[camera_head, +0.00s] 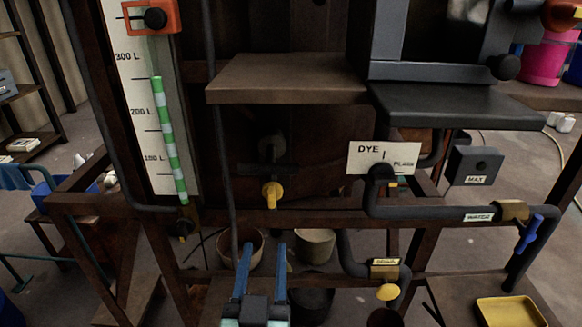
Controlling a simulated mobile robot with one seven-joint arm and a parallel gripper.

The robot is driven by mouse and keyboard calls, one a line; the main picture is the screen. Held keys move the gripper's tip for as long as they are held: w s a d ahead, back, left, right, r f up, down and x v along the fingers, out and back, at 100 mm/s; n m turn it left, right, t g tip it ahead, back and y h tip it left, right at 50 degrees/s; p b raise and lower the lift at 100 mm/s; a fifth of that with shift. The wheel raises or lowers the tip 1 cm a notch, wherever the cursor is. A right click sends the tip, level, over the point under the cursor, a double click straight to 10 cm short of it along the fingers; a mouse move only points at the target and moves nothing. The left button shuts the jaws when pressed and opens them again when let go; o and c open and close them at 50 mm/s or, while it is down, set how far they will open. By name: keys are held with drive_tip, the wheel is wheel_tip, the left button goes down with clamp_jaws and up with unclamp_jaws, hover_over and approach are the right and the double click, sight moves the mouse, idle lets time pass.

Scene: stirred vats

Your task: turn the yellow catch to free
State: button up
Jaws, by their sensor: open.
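A yellow catch-like piece (272,194) hangs below a dark cross-shaped fitting at the centre, just above a rusty beam. Another yellow piece, a rounded handle (388,292), sits under the lower pipe at right. A small yellow tab (392,184) shows below the DYE plate. I cannot tell from the picture alone which one is the catch. My gripper (264,254) is at the bottom centre, its two blue fingers pointing up and apart. It is open with nothing between the fingers. It appears lower in the picture than the central yellow piece.
A gauge (150,110) with a green-striped tube stands at left. A brown shelf (285,80) juts out above. Dark pipes and a blue-handled valve (528,234) are at right. Buckets (314,246) stand behind my fingers. A yellow tray (512,312) lies at lower right.

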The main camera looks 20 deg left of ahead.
sight(271, 200)
drive_tip(key=p+x, duration=0.2)
drive_tip(key=x, duration=0.4)
drive_tip(key=p+x, duration=0.3)
drive_tip(key=x, duration=0.4)
drive_tip(key=shift+d+f, duration=0.1)
drive_tip(key=shift+f, duration=0.1)
clamp_jaws()
